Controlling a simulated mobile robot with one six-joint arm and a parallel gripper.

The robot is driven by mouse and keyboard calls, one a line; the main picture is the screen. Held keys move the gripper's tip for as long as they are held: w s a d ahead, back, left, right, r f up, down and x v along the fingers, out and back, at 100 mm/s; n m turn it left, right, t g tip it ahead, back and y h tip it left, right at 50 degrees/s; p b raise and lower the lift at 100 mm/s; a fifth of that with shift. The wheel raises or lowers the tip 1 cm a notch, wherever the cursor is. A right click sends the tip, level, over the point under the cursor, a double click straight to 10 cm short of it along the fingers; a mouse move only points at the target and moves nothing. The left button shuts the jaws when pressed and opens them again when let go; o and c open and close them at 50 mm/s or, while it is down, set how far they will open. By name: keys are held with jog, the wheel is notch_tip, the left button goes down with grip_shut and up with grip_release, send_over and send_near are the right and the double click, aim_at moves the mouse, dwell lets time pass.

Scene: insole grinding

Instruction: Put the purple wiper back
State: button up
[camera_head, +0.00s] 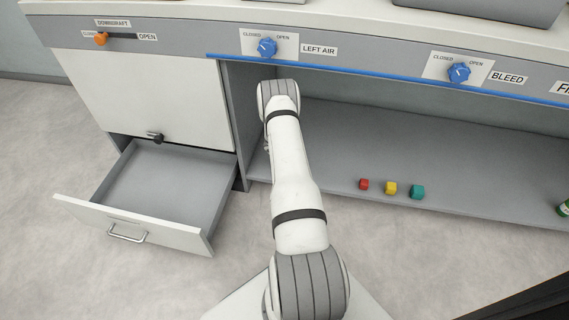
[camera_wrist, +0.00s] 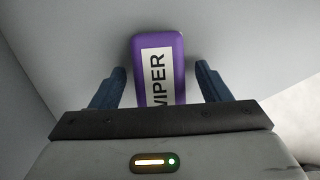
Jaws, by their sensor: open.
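The purple wiper (camera_wrist: 178,47) shows in the wrist view, a purple block with a white label reading "WIPER", partly cut by my gripper body. It lies on or against a grey surface. My gripper (camera_wrist: 161,82) is open, with one dark blue finger on each side of the wiper and a visible gap on both sides. In the head view my gripper and the wiper are hidden; my arm reaches into the left end of the shelf space under the bench.
An open, empty-looking drawer (camera_head: 162,182) stands out at the left. A green object (camera_head: 564,208) is at the right edge. A side panel (camera_head: 240,110) stands close to my arm.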

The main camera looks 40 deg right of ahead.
jog(key=shift+r+p, duration=0.3)
jog(key=shift+r, duration=0.05)
jog(key=s+a+r+m+p, duration=0.1)
jog(key=s+a+r+m, duration=0.3)
jog(key=r, duration=0.9)
jog(key=w+a+r+m+p, duration=0.1)
jog(key=a+r+m, duration=0.35)
jog(key=r, duration=0.75)
jog(key=s+a+r+m+p, duration=0.1)
jog(key=s+a+r+m, duration=0.1)
jog(key=a+r, duration=0.8)
jog(key=s+a+r+m+y, duration=0.2)
jog(key=s+a+r+m, duration=0.3)
jog(key=s+a+r, duration=0.3)
jog(key=s+a+r+m+y, duration=0.2)
jog(key=s+a+r+m, duration=0.4)
jog(key=s, duration=0.8)
jog(key=a+r, duration=0.3)
jog(key=a, duration=0.1)
jog(key=shift+s+a+r, duration=0.15)
jog(key=shift+s, duration=0.15)
jog(key=shift+r, duration=0.1)
